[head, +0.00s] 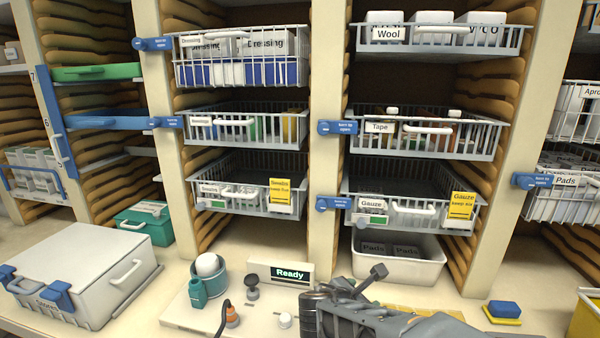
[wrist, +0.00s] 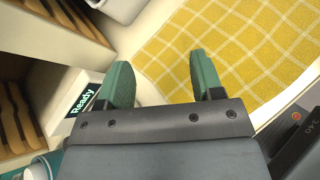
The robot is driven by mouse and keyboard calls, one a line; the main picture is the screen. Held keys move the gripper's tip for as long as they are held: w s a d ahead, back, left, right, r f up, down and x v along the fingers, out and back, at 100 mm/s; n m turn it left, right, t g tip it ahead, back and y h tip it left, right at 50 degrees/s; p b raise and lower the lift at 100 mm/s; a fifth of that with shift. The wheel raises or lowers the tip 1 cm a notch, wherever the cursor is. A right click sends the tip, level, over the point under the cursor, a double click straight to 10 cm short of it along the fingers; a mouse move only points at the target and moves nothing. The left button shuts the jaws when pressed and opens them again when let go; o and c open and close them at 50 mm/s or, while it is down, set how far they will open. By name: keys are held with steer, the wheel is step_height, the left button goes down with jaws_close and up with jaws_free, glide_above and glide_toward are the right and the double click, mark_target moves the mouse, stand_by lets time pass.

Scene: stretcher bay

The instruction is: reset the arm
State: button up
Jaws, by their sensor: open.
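My gripper (wrist: 161,72) is open in the wrist view, its two green fingers apart with nothing between them. It is above the counter, over or near a yellow checked cloth (wrist: 235,45). In the head view my grey arm crosses the bottom centre and hides much of that cloth (head: 395,308); the green fingertips cannot be made out there. The "Ready" sign (head: 290,273) stands left of the arm and also shows at the left of the wrist view (wrist: 82,100).
Wire baskets labelled Tape (head: 425,135) and Gauze (head: 412,195) fill the shelves behind. A white Pads bin (head: 398,272) sits low behind my arm. A white case (head: 85,265) is at left. A blue block on a yellow pad (head: 503,310) lies right of my arm.

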steer(key=s+d+m+g+y, duration=0.1)
steer(key=s+m+y, duration=0.3)
steer(key=m, duration=0.8)
steer(key=s+d+m+g+y, duration=0.2)
steer(key=s+m+g+y, duration=0.1)
steer(key=s+m, duration=0.6)
steer(key=m+y, duration=0.1)
steer(key=m, duration=0.2)
steer(key=shift+s+m+g, duration=0.15)
steer(key=shift+m+g, duration=0.15)
steer(key=shift+g, duration=0.1)
steer(key=shift+d, duration=0.1)
steer(key=shift+c, duration=0.4)
